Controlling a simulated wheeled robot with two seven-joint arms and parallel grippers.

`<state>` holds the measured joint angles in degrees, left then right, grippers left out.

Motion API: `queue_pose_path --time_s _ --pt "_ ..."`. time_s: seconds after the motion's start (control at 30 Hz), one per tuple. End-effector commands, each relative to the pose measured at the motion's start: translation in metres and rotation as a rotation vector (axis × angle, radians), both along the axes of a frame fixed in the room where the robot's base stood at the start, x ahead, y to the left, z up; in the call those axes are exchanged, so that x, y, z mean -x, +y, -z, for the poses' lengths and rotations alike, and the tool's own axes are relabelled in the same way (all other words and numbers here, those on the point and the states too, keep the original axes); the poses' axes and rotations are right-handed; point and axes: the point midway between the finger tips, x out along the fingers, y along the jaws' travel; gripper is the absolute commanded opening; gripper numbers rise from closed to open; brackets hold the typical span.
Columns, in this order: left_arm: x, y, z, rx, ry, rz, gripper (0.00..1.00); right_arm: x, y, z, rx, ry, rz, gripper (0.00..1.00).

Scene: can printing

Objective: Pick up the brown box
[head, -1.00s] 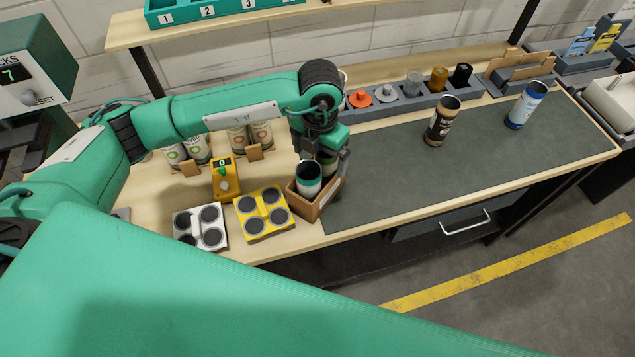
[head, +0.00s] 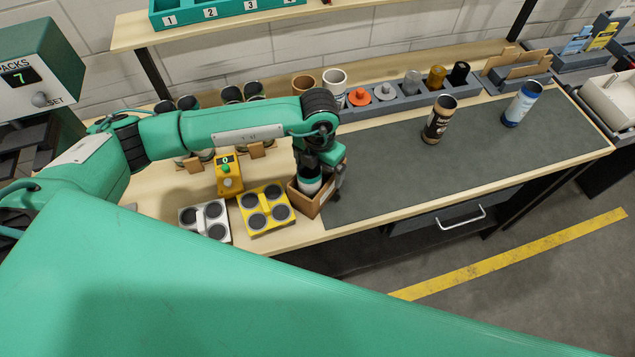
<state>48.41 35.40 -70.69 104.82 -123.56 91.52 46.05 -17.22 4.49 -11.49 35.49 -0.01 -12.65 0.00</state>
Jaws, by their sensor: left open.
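The brown box (head: 303,206) is a small open-topped cardboard box on the wooden worktop, at the left edge of the grey mat. A can with a white and teal side (head: 309,186) stands in it, partly hidden by my gripper. My left gripper (head: 325,179) points down over the box. It is open, with one finger by the box's right wall. The other finger is hard to make out, and I cannot tell whether the fingers touch the box. My right gripper is not in view.
A yellow four-pad holder (head: 265,208) and a white one (head: 205,219) lie left of the box, with a yellow counter device (head: 228,175) behind. A dark brown can (head: 438,119) and a blue-white can (head: 521,104) stand on the grey mat (head: 400,175), otherwise mostly clear.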

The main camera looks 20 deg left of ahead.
Motion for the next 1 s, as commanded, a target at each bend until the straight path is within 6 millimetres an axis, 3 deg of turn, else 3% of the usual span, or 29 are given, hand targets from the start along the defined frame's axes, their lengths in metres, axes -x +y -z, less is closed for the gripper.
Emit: queue_pose_path --time_s 0.8,1.0 --pt "-0.0001 0.0002 0.0041 0.000 0.000 0.000 0.95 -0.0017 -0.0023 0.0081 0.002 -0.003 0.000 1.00" --pt "-0.0001 0.0002 0.0042 0.000 0.000 0.000 0.57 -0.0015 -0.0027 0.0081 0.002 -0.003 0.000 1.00"
